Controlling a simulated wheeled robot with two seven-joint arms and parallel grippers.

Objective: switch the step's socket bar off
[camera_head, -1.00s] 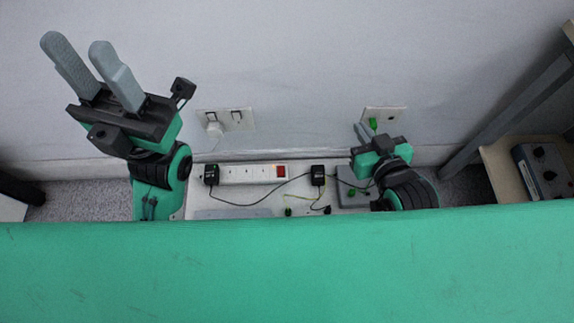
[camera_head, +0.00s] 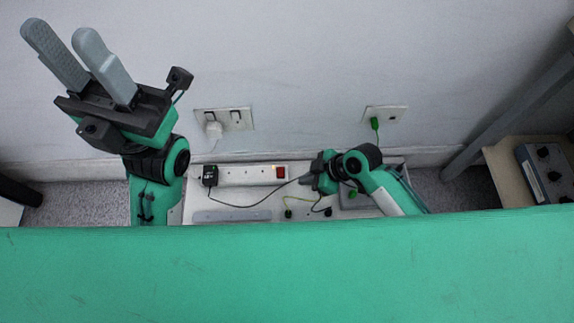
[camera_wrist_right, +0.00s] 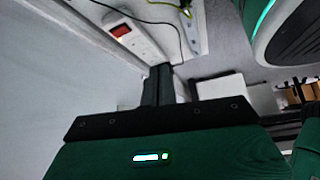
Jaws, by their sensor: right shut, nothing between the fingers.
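The white socket bar (camera_head: 240,176) lies on a white step along the foot of the wall. My left gripper (camera_head: 60,33) is raised at the left, open and empty, far from the bar.
A black adapter (camera_head: 210,175) sits on the bar's left end, with a black cable running right. Wall sockets (camera_head: 238,119) with a white plug are above. A green plug (camera_head: 376,123) is in the right wall plate. A green surface (camera_head: 290,270) fills the foreground.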

